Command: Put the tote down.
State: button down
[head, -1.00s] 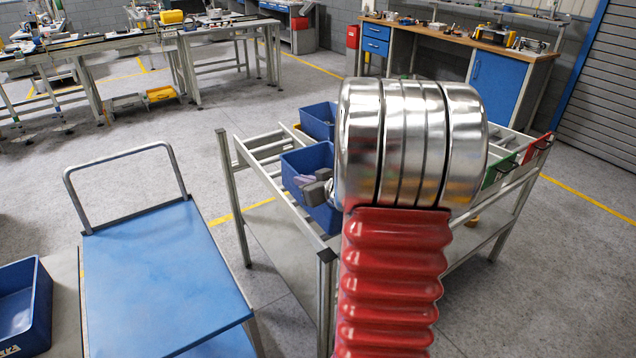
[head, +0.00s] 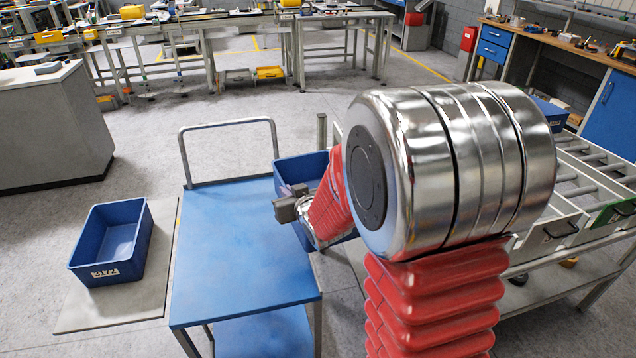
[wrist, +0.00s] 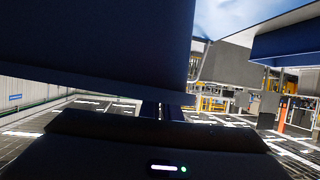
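My gripper (head: 290,207) is shut on the near wall of a blue tote (head: 289,170). The tote looks upright and has something pale purple inside. It hangs at the right edge of the blue trolley deck (head: 235,255); its height over the deck is hard to tell. My arm hides its right part. In the wrist view the tote (wrist: 100,40) fills the upper left as a dark blue wall, above the dark gripper body; the fingertips are barely visible there.
The trolley deck is bare, with a grey handle (head: 228,124) at its far end. A second blue tote (head: 112,240) stands on a grey mat (head: 75,318) to the left. A roller rack (head: 590,185) is at right, with another blue tote (head: 552,113) behind my arm.

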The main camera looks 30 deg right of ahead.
jog(key=s+a+f, duration=0.1)
jog(key=a+f, duration=0.1)
jog(key=a, duration=0.8)
jog(key=shift+n+y, duration=0.3)
jog(key=shift+y, duration=0.1)
jog(key=shift+s, duration=0.1)
